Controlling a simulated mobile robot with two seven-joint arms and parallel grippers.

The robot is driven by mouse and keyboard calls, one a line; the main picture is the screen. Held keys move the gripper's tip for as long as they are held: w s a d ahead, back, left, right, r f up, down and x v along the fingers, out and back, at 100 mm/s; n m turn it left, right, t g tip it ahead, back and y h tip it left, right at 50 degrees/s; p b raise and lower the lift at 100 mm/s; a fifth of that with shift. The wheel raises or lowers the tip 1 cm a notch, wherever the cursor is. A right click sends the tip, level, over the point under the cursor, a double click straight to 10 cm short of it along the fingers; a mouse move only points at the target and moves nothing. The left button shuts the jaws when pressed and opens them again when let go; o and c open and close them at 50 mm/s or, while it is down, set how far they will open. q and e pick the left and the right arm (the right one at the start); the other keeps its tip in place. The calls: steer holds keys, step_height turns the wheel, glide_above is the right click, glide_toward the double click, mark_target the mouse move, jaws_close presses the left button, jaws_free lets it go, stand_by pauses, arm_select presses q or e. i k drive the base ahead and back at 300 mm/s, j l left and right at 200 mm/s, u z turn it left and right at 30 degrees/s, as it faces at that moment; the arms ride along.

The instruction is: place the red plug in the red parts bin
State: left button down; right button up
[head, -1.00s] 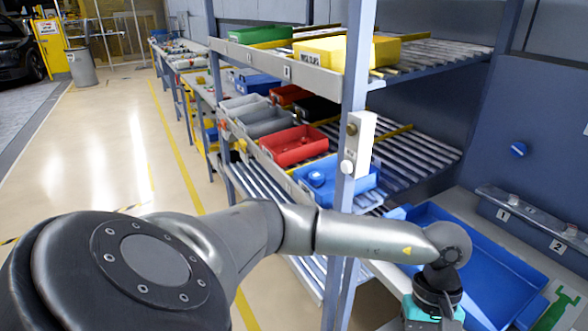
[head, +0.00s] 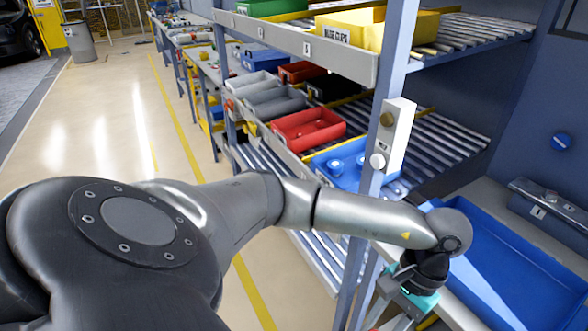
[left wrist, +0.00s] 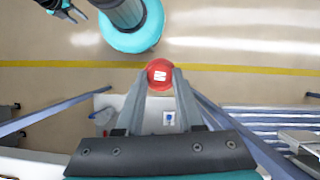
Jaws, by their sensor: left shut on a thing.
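The red plug (left wrist: 160,74) is held between the fingertips of my left gripper (left wrist: 160,82), above the floor in the left wrist view. In the head view my left gripper (head: 398,318) is low, in front of the rack post, and its fingers are cut off by the bottom edge. The red parts bin (head: 306,130) is on the middle rack level, up and left of the gripper and apart from it. A small round red shape shows inside it. A gripper, probably my right one (left wrist: 72,12), is partly visible at the top left of the left wrist view; its jaws are unclear.
The rack post (head: 372,205) stands between the bins and a blue tray (head: 500,262) at right. Yellow bin (head: 362,32) is above.

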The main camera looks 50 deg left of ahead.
mark_target(308, 128)
steer(key=j, duration=0.4)
steer(key=i+j+u, duration=0.15)
steer(key=j, duration=0.7)
steer(key=i+j+u, duration=0.15)
steer(key=j, duration=0.25)
